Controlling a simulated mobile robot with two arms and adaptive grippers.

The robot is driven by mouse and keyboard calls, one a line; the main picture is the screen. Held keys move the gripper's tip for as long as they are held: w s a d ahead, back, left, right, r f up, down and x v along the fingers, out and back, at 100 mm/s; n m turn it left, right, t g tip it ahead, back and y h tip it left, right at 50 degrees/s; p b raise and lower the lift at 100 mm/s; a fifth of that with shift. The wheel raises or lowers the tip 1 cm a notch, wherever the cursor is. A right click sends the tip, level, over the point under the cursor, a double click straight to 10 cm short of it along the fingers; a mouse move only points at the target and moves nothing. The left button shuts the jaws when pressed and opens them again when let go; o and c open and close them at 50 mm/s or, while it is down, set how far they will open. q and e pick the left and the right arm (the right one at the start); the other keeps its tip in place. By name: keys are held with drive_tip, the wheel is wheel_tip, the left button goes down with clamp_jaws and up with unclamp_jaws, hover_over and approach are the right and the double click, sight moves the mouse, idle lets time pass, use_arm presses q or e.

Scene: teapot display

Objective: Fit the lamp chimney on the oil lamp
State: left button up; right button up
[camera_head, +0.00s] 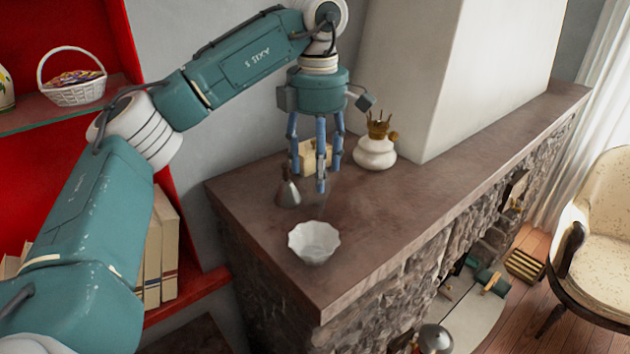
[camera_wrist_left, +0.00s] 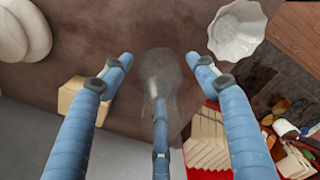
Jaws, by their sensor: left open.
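The oil lamp (camera_head: 375,153), with a round white body and a brass burner on top, stands upright on the mantel near the chimney breast. Part of its white body shows at the upper left of the left wrist view (camera_wrist_left: 22,30). The clear glass lamp chimney (camera_head: 288,194) stands on the mantel near its left end. It shows between my fingers in the left wrist view (camera_wrist_left: 160,68). My left gripper (camera_head: 318,172) points down above the mantel, three blue fingers spread open and empty. I cannot tell whether any finger touches the glass. My right gripper is not in view.
A white scalloped bowl (camera_head: 314,242) stands near the mantel's front left edge. A small beige box (camera_head: 316,154) sits behind my fingers. The dark stone mantel (camera_head: 400,215) is clear to the right of the bowl. Red shelves with books (camera_head: 162,250) stand at left.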

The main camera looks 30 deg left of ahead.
use_arm(q)
wheel_tip(320, 180, down, 2)
drive_tip(key=shift+a+f+p, duration=0.15)
drive_tip(key=shift+p, duration=0.25)
drive_tip(key=shift+f, duration=0.45)
drive_tip(key=c, duration=1)
drive_tip(key=shift+r, duration=0.15)
drive_tip(key=shift+c, duration=0.2)
drive_tip(key=shift+r+b, duration=0.3)
drive_tip(key=shift+r, duration=0.35)
wheel_tip(320, 180, up, 19)
drive_tip(key=p, duration=0.3)
drive_tip(key=shift+f, duration=0.2)
